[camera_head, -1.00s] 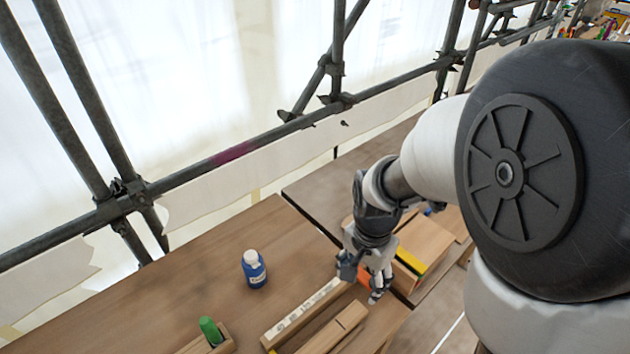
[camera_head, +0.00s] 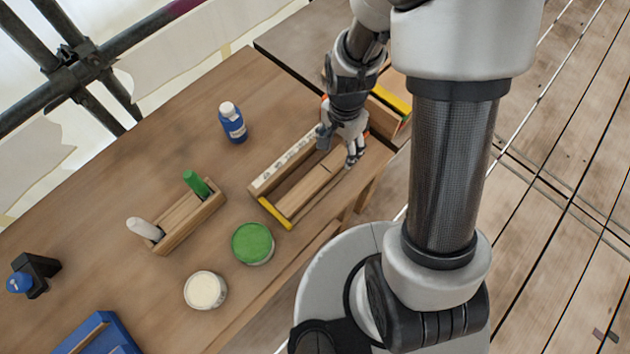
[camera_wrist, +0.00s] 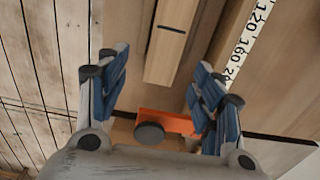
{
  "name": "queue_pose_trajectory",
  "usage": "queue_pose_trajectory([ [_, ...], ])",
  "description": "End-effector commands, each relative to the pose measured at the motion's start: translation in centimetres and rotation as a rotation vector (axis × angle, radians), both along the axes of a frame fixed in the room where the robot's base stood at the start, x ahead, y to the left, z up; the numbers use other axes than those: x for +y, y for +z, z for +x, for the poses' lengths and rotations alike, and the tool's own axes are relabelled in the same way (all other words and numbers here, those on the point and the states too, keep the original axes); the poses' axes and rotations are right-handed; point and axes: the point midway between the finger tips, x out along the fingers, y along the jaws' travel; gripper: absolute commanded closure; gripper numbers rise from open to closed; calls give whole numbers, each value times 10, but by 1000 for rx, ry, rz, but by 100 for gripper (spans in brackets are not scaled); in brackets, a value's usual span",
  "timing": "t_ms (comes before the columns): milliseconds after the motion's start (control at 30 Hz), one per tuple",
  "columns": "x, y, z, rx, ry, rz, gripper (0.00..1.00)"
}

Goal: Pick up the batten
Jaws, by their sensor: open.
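The batten (camera_head: 305,188) is a pale wooden bar with a dark line across it. It lies lengthwise in a wooden holder (camera_head: 285,164) with a white number scale along one side and a yellow near end. In the wrist view the batten (camera_wrist: 174,35) shows at top centre, and its near end lies between the lines of my fingers. My gripper (camera_head: 338,147) is over the far part of the holder, fingers pointing down. Its blue-padded fingers (camera_wrist: 158,75) stand apart with nothing held. I cannot tell how high the fingertips are above the batten.
A blue bottle (camera_head: 232,123), a wooden rack (camera_head: 186,218) with green and white tubes, a green-lidded tin (camera_head: 252,243) and a cream-topped tin (camera_head: 205,290) stand left of the holder. An orange part (camera_wrist: 165,121) shows below the batten in the wrist view. Scaffold pipes (camera_head: 75,60) run behind.

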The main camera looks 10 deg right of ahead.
Motion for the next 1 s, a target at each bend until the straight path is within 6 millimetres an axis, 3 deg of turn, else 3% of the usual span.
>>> queue_pose_trajectory([
  [167,1,-14,1,0,0,0,39],
  [433,3,-52,3,1,0,0,39],
  [667,3,-52,4,-1,0,0,39],
  [1000,3,-52,4,-1,0,0,61],
])
